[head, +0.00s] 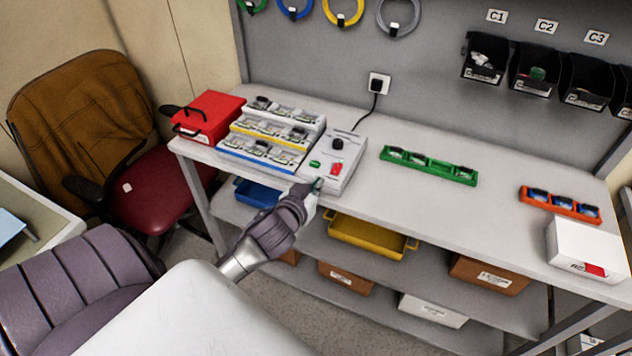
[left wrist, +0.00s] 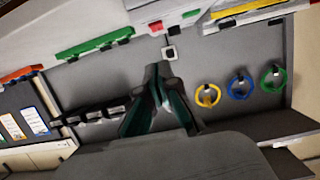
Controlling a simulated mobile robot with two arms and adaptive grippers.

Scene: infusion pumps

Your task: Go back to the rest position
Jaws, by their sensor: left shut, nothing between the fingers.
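My left gripper (head: 317,186) is at the front edge of the workbench, just in front of a grey control box (head: 338,160) with a green button, a red switch and a black knob. Its fingers are shut and hold nothing. In the left wrist view the gripper (left wrist: 160,68) points toward the grey back panel, with its dark green fingers together. From these views I cannot tell whether the fingertips touch the box. My right gripper is not in view.
The workbench (head: 470,210) carries infusion-pump trays (head: 272,133), a red case (head: 208,117), a green tray (head: 428,166), an orange tray (head: 560,203) and a white box (head: 587,250). A yellow bin (head: 366,237) sits on the shelf below. A chair (head: 150,190) stands left.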

